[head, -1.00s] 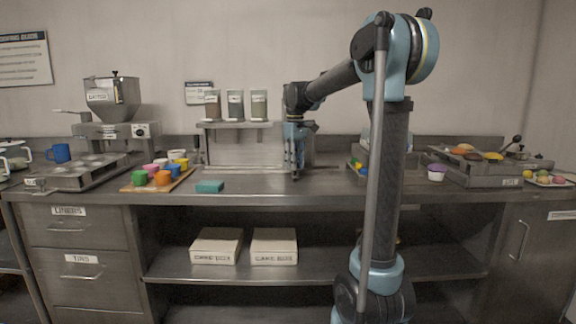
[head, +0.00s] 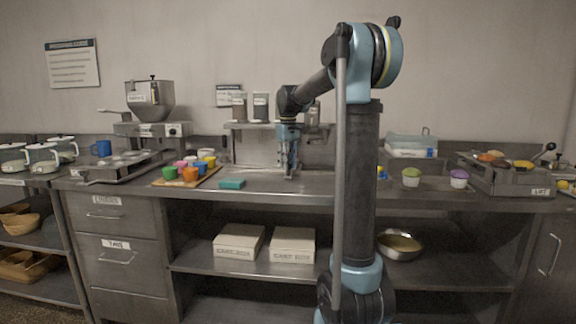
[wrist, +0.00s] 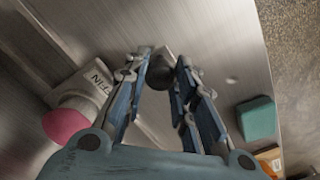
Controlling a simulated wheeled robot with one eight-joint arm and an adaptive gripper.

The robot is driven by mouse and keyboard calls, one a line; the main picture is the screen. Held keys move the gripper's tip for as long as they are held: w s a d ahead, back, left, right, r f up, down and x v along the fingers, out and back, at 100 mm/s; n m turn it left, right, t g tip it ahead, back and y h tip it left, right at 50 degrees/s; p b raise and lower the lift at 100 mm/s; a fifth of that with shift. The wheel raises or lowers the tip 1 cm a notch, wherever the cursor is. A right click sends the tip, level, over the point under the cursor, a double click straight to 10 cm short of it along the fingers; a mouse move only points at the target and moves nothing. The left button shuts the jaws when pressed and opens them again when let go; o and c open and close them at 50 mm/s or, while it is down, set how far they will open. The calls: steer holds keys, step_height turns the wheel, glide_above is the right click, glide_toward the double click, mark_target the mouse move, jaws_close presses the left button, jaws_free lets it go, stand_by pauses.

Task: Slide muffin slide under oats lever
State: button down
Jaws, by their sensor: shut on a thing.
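My gripper (head: 290,172) is low at the counter, in front of the dispenser rack (head: 246,126). In the wrist view its fingers (wrist: 163,70) are closed around a small dark grey rounded piece (wrist: 160,74). On the rack, two canisters (head: 239,104) (head: 261,104) show clearly; others are partly hidden by my arm. The oats lever cannot be made out.
A teal block (head: 232,184) lies on the counter left of my gripper; it also shows in the wrist view (wrist: 256,118). Left of it is a board (head: 168,183) with several coloured cups. Topped cups (head: 411,178) (head: 459,179) stand to the right. Bare counter lies in front of my gripper.

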steer(key=shift+w, duration=0.15)
steer(key=c, duration=1.3)
jaws_free()
steer(key=shift+r, duration=0.15)
step_height(320, 180, up, 12)
steer(key=shift+f, duration=0.2)
